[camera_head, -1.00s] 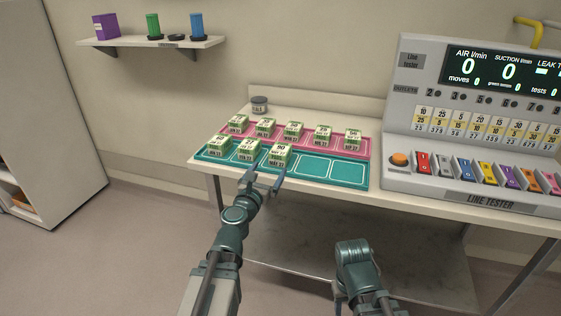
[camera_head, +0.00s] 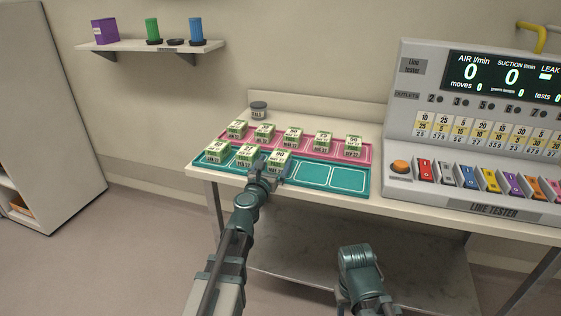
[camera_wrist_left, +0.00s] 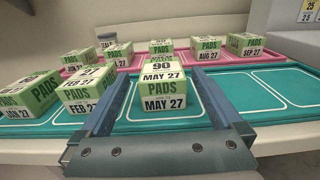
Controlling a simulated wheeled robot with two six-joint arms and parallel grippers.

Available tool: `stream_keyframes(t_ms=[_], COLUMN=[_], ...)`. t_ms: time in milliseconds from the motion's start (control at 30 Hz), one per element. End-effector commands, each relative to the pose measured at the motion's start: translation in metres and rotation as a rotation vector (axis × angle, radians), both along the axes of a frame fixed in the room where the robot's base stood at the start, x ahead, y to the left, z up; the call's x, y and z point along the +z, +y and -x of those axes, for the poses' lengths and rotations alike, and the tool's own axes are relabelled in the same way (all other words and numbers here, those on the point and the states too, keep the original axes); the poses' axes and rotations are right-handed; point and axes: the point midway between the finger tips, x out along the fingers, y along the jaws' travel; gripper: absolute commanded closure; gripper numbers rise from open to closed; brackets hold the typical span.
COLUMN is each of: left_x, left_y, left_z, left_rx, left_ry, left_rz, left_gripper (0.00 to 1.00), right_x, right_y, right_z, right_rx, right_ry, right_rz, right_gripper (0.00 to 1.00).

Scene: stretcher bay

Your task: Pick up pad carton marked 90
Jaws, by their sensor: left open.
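The pad carton marked 90 and MAY 27 (camera_wrist_left: 163,88) is green and white and stands upright on the teal tray (camera_wrist_left: 268,91). In the head view this carton (camera_head: 280,157) is the rightmost of the front row. My left gripper (camera_head: 271,171) is open at the front of it. In the left wrist view the fingers of my left gripper (camera_wrist_left: 168,106) lie to either side of the carton, with gaps visible between them and it. Part of the carton is hidden by the gripper in the head view. My right gripper is not in view; only part of my right arm shows.
Other pad cartons stand close to the left, one marked FEB (camera_wrist_left: 89,90). More cartons stand behind on a pink tray (camera_head: 364,152). A dark-lidded tally jar (camera_head: 258,110) is at the back. Empty tray slots lie right, then the line tester (camera_head: 400,187).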

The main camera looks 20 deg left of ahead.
Motion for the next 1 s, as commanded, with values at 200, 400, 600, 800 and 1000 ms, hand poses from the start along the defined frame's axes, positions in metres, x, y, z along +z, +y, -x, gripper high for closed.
stream_keyframes(t_ms=[200, 400, 600, 800, 1000], left_x=[-0.005, -0.006, -0.006, -0.006, -0.006], left_y=[-0.001, -0.002, -0.002, -0.002, -0.002], left_z=[-0.017, -0.039, -0.04, -0.04, -0.04], left_rx=[0.003, 0.007, 0.007, 0.007, 0.007], left_ry=[0.0, 0.0, 0.0, 0.0, 0.0], left_rz=[0.0, 0.0, 0.0, 0.0, 0.0], left_gripper=[0.0, 0.0, 0.0, 0.25, 0.61], right_x=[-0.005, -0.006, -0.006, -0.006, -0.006], right_y=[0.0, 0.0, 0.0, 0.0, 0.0], right_z=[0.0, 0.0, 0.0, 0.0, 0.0], right_rx=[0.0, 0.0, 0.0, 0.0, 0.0], right_ry=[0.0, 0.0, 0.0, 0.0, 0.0], right_rz=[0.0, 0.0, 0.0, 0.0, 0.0], right_gripper=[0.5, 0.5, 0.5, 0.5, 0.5])
